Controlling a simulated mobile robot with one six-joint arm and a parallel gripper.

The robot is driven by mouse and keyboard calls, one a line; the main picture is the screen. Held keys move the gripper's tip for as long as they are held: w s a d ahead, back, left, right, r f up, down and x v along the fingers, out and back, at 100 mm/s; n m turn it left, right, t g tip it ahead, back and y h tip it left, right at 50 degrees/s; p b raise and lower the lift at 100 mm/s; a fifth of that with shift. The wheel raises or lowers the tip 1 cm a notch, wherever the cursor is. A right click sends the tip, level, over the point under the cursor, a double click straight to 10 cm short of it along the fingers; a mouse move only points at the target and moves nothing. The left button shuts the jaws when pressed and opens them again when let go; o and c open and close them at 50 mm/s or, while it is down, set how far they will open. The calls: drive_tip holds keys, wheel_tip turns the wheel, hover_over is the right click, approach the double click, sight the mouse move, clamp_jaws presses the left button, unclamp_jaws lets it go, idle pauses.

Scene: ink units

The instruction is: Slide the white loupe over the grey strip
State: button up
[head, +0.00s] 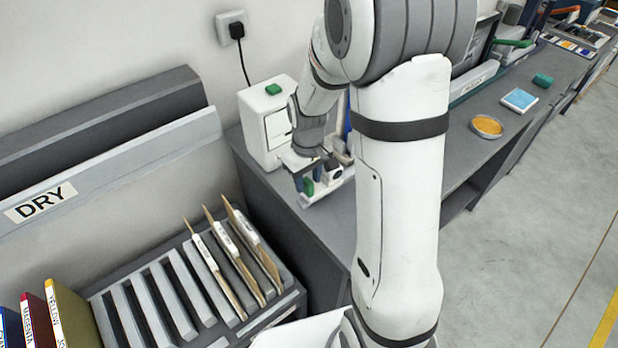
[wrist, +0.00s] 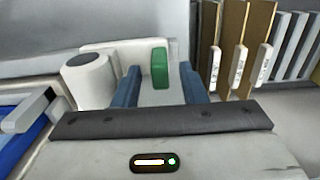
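The white loupe (wrist: 90,82), a short white cylinder with a dark round top, stands left of my fingers in the wrist view. In the head view it looks like the small white piece with a dark face (head: 336,173). My gripper (wrist: 160,86) is open, with its two blue fingers apart. It hangs low over a white stand (head: 312,199) in the head view (head: 308,177). A green block (wrist: 160,66) on the stand shows in the gap between the fingers, clear of both. I cannot make out the grey strip.
A white box (head: 268,120) with a green button stands behind my gripper. A slotted drying rack (head: 165,295) with several tan cards is at the left. An orange round dish (head: 487,126) and a blue pad (head: 519,100) lie on the counter farther right.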

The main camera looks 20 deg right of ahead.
drive_tip(key=shift+f, duration=0.5)
drive_tip(key=shift+c, duration=0.2)
clamp_jaws()
